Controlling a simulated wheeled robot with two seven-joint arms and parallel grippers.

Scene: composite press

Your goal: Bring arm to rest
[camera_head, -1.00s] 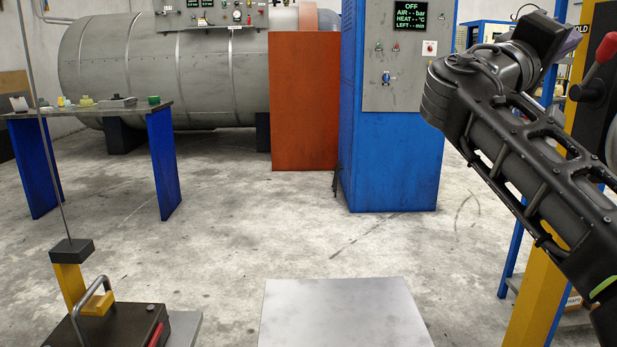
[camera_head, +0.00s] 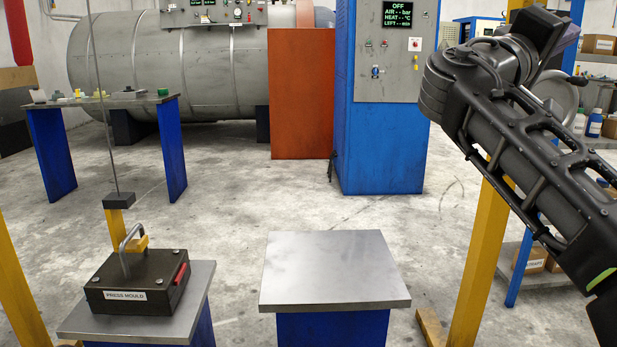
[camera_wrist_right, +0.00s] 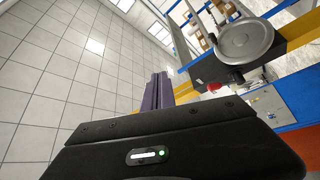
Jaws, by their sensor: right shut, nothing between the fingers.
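My right arm reaches in from the right edge of the head view and is raised and bent. My right gripper (camera_head: 565,34) is at its upper end, high at the top right, partly cut off by the frame. In the right wrist view its fingers (camera_wrist_right: 158,88) are together, with nothing between them, against a background of ceiling tiles and a yellow and blue frame. My left gripper is not in view.
A black press mould (camera_head: 140,280) sits on a stand (camera_head: 200,285) at the lower left. A bare metal-topped stand (camera_head: 335,270) is at centre front. A blue cabinet (camera_head: 385,145), an orange panel (camera_head: 300,95) and a side table (camera_head: 105,103) stand behind. Yellow posts (camera_head: 480,250) are near my arm.

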